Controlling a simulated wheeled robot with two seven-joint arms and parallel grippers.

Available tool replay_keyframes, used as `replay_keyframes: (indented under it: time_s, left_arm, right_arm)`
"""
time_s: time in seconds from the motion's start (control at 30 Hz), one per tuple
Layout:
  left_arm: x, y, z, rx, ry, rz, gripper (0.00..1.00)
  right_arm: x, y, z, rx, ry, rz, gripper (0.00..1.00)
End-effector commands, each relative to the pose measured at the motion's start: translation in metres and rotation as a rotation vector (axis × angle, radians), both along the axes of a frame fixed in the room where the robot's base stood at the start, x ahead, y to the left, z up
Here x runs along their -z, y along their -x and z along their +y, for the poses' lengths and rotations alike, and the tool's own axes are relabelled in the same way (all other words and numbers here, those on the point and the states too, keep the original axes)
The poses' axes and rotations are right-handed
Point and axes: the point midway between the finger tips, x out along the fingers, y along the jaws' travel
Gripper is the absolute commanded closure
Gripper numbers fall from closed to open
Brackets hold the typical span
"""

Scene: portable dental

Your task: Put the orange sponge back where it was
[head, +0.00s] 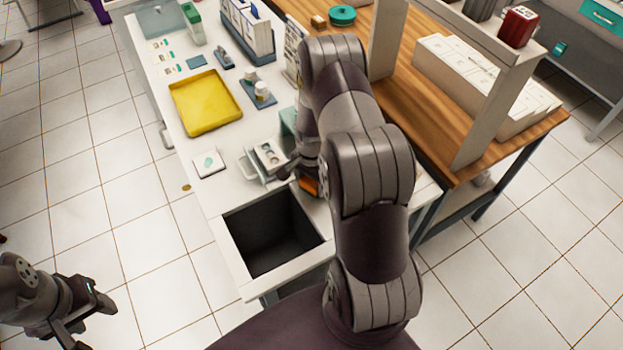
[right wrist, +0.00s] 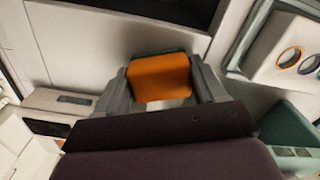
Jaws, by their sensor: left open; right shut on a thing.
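The orange sponge (right wrist: 160,78), with a thin green edge, sits between the fingers of my right gripper (right wrist: 163,95) in the right wrist view. In the head view a small part of the sponge (head: 309,186) shows beside my right arm, near the back right corner of the dark sink basin. My right gripper is shut on it; the arm hides most of the gripper in the head view. I cannot tell whether the sponge touches the counter. My left gripper (head: 92,318) is open and empty at the lower left, over the floor.
The dark basin (head: 233,218) is sunk in the white counter. A pale holder with round holes (head: 268,157) and a teal piece (head: 288,124) stand near the right gripper. A yellow tray (head: 206,103) lies further back. A wooden table (head: 438,112) adjoins on the right.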

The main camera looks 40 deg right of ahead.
Motion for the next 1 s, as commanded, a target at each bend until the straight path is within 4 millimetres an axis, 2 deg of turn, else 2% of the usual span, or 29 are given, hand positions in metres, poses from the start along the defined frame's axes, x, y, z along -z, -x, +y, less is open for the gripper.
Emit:
replay_keyframes:
  time_s: [0.37, 0.4, 0.47, 0.77, 0.87, 1.0]
  left_arm:
    - [0.004, 0.000, 0.000, 0.000, 0.000, 0.000, 0.49]
    - [0.003, 0.000, 0.000, 0.000, 0.000, 0.000, 0.49]
    - [0.002, 0.000, 0.000, 0.000, 0.000, 0.000, 0.49]
    - [0.001, 0.000, 0.000, 0.000, 0.000, 0.000, 0.49]
    - [0.000, 0.000, 0.000, 0.000, 0.000, 0.000, 0.49]
    - [0.005, 0.000, 0.000, 0.000, 0.000, 0.000, 0.49]
  right_arm:
    - [0.006, 0.000, 0.000, 0.000, 0.000, 0.000, 0.59]
    - [0.006, 0.000, 0.000, 0.000, 0.000, 0.000, 0.24]
    - [0.005, 0.000, 0.000, 0.000, 0.000, 0.000, 0.05]
    - [0.004, 0.000, 0.000, 0.000, 0.000, 0.000, 0.05]
    - [-0.003, -0.001, 0.000, 0.000, 0.001, -0.002, 0.05]
    - [-0.030, -0.001, 0.000, 0.000, 0.003, -0.005, 0.05]
